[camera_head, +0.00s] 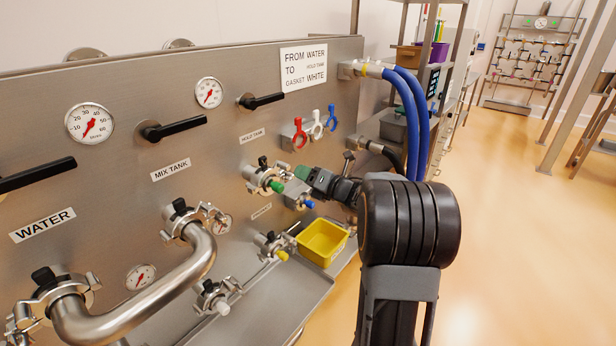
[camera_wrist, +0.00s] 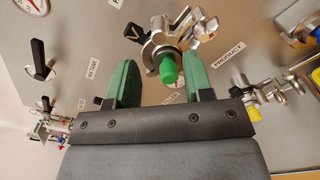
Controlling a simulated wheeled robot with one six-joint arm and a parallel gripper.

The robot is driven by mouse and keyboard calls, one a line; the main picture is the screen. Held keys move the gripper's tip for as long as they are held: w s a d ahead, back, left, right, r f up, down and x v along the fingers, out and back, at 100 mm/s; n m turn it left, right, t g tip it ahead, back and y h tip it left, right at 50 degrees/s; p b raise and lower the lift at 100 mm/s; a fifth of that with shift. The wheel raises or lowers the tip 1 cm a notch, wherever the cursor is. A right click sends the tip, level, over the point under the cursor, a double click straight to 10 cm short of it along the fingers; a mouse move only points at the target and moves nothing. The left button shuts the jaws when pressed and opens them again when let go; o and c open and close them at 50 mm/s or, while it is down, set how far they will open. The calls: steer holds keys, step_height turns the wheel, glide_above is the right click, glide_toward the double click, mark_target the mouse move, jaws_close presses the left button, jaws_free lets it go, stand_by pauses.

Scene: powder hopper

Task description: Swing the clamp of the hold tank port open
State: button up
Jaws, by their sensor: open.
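The hold tank port (camera_head: 262,176) is on the steel panel below its label, with a metal clamp and a black knob. A green cap (camera_head: 277,186) sticks out from it. In the wrist view the port's clamp (camera_wrist: 158,48) is at the top middle, with the green cap (camera_wrist: 168,68) pointing toward me. Metal clamp hardware (camera_wrist: 205,24) juts out to the upper right. I cannot tell whether the clamp is fully closed. My gripper (camera_head: 300,178) is in front of the port. In the wrist view my gripper (camera_wrist: 165,85) is open and empty, its green fingers either side of the cap.
A curved steel pipe (camera_head: 185,275) joins ports at the lower left. Below the hold tank port are a yellow-capped port (camera_head: 270,245) and a yellow bin (camera_head: 322,242). Red, white and blue gaskets (camera_head: 316,125) hang above. Blue hoses (camera_head: 412,120) hang at right. The floor at right is clear.

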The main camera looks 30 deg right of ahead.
mark_target(289, 169)
steer(key=x, duration=0.6)
steer(key=shift+w+a+f, duration=0.15)
steer(key=shift+w+f, duration=0.05)
steer(key=shift+b+x, duration=0.3)
steer(key=shift+x, duration=0.5)
steer(key=shift+r, duration=0.15)
steer(key=shift+c, duration=0.3)
steer(key=shift+r, duration=0.1)
steer(key=c, duration=0.7)
